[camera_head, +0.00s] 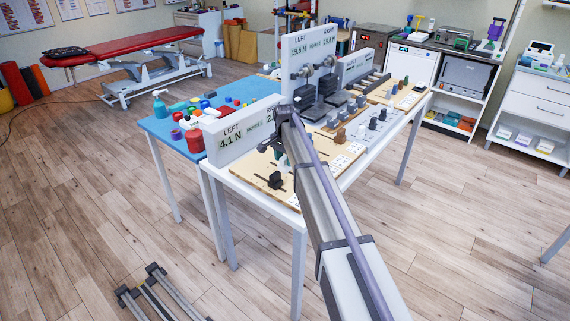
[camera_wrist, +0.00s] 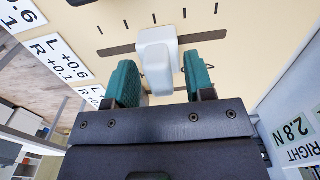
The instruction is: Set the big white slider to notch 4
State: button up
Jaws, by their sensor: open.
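The big white slider (camera_wrist: 157,62) stands in a dark slot (camera_wrist: 118,49) in the wrist view. It is near the middle of the slot, close to the middle one of several black tick marks. No notch numbers are readable beside the marks. My gripper (camera_wrist: 161,82) is open, with one green finger on each side of the slider and a gap to the right finger. I cannot tell whether the left finger touches it. In the head view my gripper (camera_head: 270,146) is over the near wooden board (camera_head: 313,183), and the white slider cannot be made out there.
A white display panel (camera_head: 232,132) reading LEFT 4.1 N stands just behind my gripper. A black block (camera_head: 275,180) sits on the near board. Cards with L and R values (camera_wrist: 58,60) lie beside the slot. Weights and posts (camera_head: 318,90) crowd the table farther back.

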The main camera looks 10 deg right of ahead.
grip_shut()
dwell(0.3)
jog(key=shift+w+a, duration=0.1)
